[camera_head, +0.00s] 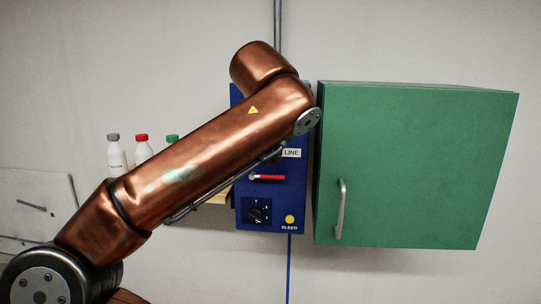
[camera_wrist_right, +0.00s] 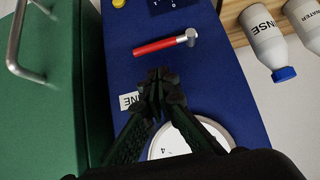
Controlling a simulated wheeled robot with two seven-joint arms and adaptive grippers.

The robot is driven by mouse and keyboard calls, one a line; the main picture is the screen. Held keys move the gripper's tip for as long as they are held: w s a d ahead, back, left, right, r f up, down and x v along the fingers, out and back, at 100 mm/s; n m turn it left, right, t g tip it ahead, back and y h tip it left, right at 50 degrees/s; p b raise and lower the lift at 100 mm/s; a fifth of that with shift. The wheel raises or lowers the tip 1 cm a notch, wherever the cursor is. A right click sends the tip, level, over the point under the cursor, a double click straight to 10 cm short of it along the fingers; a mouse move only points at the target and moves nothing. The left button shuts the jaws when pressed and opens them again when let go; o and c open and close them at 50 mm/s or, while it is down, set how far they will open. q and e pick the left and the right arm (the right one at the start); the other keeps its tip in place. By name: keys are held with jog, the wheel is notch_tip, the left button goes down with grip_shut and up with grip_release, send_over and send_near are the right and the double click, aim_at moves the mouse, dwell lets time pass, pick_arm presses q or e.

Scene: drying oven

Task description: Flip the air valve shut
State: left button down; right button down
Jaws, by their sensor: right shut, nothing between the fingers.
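The air valve is a red lever (camera_head: 270,177) with a metal pivot at its left end, lying level across the blue panel (camera_head: 300,205). The lever also shows in the right wrist view (camera_wrist_right: 155,47), where its pivot is at the right end. My right gripper (camera_wrist_right: 160,87) is shut and empty, in front of the panel between the lever and a round white gauge (camera_wrist_right: 172,142). In the picture its fingertips are apart from the lever. In the head view my copper arm hides the gripper and the gauge. My left gripper is not in view.
A green oven door (camera_head: 420,165) with a metal handle (camera_head: 341,208) stands right of the panel. A black knob (camera_head: 257,212) and a yellow button (camera_head: 290,219) are below the lever. Several bottles (camera_head: 117,155) stand on a wooden shelf to the left.

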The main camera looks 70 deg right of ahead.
pick_arm(q)
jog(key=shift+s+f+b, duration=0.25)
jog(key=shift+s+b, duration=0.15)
jog(key=shift+b, duration=0.35)
pick_arm(e)
jog(key=v, duration=1)
jog(key=shift+r, duration=0.15)
jog(key=shift+w, duration=0.15)
